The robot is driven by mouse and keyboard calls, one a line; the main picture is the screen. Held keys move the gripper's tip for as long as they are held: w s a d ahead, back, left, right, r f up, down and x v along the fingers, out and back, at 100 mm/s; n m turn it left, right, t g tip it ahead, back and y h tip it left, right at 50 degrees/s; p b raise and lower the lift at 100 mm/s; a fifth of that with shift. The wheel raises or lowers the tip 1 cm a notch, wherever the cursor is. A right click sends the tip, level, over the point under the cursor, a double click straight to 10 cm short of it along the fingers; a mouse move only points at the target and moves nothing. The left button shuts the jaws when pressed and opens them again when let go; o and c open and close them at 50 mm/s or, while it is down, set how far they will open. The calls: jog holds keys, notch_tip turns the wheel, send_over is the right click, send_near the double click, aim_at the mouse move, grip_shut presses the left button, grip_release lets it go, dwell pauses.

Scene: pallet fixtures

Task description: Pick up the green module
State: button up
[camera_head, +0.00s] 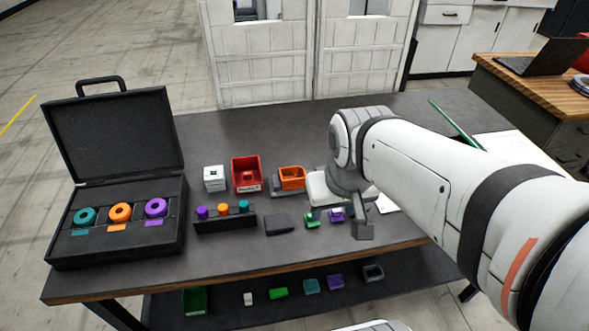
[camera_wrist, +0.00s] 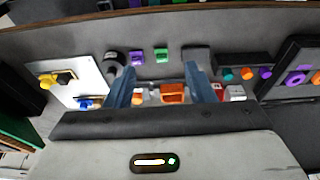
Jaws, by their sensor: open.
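The green module (camera_head: 312,219) is a small block on the dark table near its front edge, just left of a purple module (camera_head: 335,215). In the wrist view the green module (camera_wrist: 161,55) lies beyond and between my finger tips, with the purple module (camera_wrist: 137,58) beside it. My gripper (camera_wrist: 160,72) is open and empty, its two blue-grey fingers spread apart. In the head view my arm reaches in from the right, and the gripper's dark end (camera_head: 362,230) is right of the modules; its fingers are hard to make out there.
A dark grey block (camera_head: 279,224) lies left of the green module. Behind are an orange bin (camera_head: 292,178), a red bin (camera_head: 246,174) and a white box (camera_head: 214,178). A rack with knobs (camera_head: 225,219) and an open black case (camera_head: 116,215) stand left. A lower shelf holds several small items.

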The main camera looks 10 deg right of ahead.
jog(key=w+f+g, duration=0.1)
jog(key=w+f, duration=0.2)
jog(key=w, duration=0.1)
jog(key=w+f+g, duration=0.1)
jog(key=w+f, duration=0.2)
jog(key=w, duration=0.2)
jog(key=w+f+g+b, duration=0.1)
jog(key=w+f, duration=0.3)
jog(key=shift+w+d+n, duration=0.3)
jog(key=shift+w+d, duration=0.1)
jog(key=shift+w+f, duration=0.15)
jog(key=shift+f, duration=0.65)
jog(key=f, duration=0.4)
jog(key=f+p, duration=0.1)
jog(key=f, duration=0.1)
jog(key=shift+s+a+f, duration=0.2)
jog(key=shift+a+f, duration=0.05)
jog(key=shift+f, duration=0.15)
jog(key=shift+c, duration=0.2)
jog(key=c, duration=1)
jog(key=shift+r, duration=0.2)
